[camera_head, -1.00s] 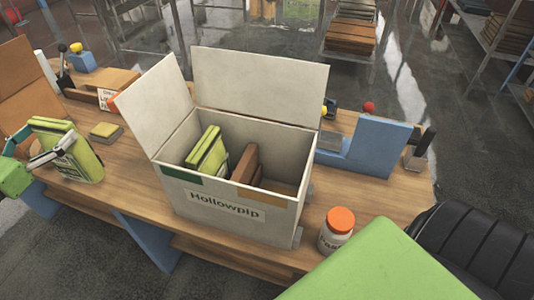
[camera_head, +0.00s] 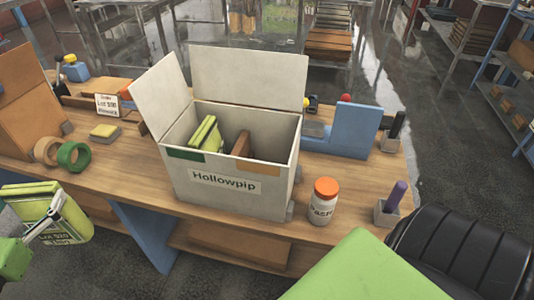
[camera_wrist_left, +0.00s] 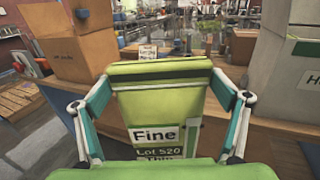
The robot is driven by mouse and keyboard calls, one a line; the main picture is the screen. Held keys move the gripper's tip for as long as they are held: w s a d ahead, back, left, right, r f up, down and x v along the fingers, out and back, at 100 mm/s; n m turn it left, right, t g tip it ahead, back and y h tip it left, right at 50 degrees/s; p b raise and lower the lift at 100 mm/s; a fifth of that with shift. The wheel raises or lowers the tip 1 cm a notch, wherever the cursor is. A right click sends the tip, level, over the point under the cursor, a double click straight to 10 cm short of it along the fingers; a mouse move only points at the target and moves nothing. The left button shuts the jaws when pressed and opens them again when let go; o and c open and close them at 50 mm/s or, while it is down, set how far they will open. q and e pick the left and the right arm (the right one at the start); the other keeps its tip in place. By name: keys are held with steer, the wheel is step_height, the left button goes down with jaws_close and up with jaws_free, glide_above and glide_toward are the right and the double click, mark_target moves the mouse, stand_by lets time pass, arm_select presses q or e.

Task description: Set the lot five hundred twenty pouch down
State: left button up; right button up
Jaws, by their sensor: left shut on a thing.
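My left gripper (camera_head: 50,215) is shut on the green lot 520 pouch (camera_head: 28,203), with one finger along each side. The pouch is at the lower left of the head view, out in front of the table's near edge. In the left wrist view the pouch (camera_wrist_left: 159,105) faces me upright, with a label reading "Fine" and "Lot 520", between the two fingers. My right gripper is not in view.
An open white "Hollowpip" box (camera_head: 235,203) holds a green pouch (camera_head: 204,133) and a brown item (camera_head: 241,145). Tape rolls (camera_head: 74,156), a small yellow-topped block (camera_head: 104,132) and a cardboard box (camera_head: 22,100) are at left. An orange-lidded jar (camera_head: 323,203) stands right. Bare wood lies left of the white box.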

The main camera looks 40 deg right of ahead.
arm_select(q)
steer(key=s+a+f+n+t+y, duration=0.1)
steer(key=s+y, duration=0.4)
steer(key=s, duration=0.9)
steer(key=s+a+f+n+t+y, duration=0.2)
steer(key=s+a+n+y, duration=0.1)
steer(key=s, duration=1.2)
steer(key=n+y, duration=0.1)
steer(key=n, duration=0.1)
steer(key=shift+s+f+n+y, duration=0.15)
steer(key=shift+f+n+y, duration=0.15)
steer(key=shift+y, duration=0.1)
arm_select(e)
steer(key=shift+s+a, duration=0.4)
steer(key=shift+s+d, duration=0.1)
